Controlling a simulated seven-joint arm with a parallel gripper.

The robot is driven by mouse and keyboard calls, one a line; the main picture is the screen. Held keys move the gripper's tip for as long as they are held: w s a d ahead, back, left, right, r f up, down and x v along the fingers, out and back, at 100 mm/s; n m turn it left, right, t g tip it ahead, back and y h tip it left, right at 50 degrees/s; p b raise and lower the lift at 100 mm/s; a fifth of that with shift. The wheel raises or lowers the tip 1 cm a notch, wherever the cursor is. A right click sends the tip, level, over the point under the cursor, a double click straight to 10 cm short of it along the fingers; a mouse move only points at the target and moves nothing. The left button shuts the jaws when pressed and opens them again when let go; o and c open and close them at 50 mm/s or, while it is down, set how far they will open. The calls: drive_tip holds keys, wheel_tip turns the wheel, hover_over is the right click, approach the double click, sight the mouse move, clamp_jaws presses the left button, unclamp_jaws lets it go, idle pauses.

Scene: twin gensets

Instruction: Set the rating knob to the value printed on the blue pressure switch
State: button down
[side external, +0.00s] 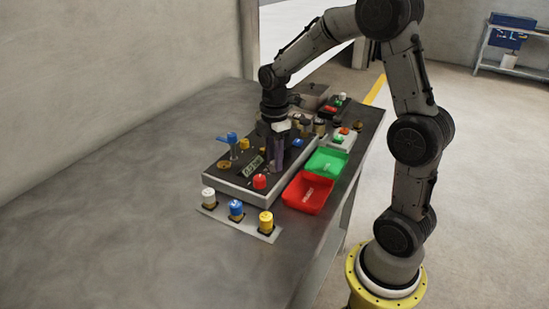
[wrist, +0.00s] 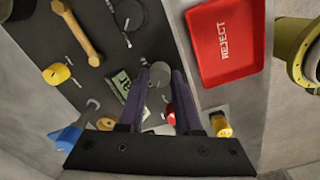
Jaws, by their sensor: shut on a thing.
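My gripper (side external: 275,165) points down over the grey panel box (side external: 232,190). In the wrist view my gripper (wrist: 160,75) has its two purple fingers on either side of a round grey knob (wrist: 158,76), shut on it. This looks like the rating knob; its pointer and scale cannot be read. A small display plate (wrist: 130,95) with dark marks sits beside it, also seen in the side view (side external: 253,167). A blue-topped cylinder (side external: 236,209) stands in the front row and may be the blue pressure switch; any printed value is too small to read.
White (side external: 208,197) and yellow (side external: 266,221) cylinders flank the blue one. A red button (side external: 260,181) and a blue-handled lever (side external: 230,138) rise from the panel. Red REJECT (side external: 308,194) and green (side external: 327,161) trays lie to the right. The table's left side is clear.

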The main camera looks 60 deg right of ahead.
drive_tip(key=m, duration=0.5)
drive_tip(key=shift+m, duration=0.3)
drive_tip(key=m, duration=0.5)
drive_tip(key=shift+r, duration=0.1)
drive_tip(key=m, duration=1)
drive_tip(key=shift+m, duration=0.4)
drive_tip(key=c, duration=0.6)
unclamp_jaws()
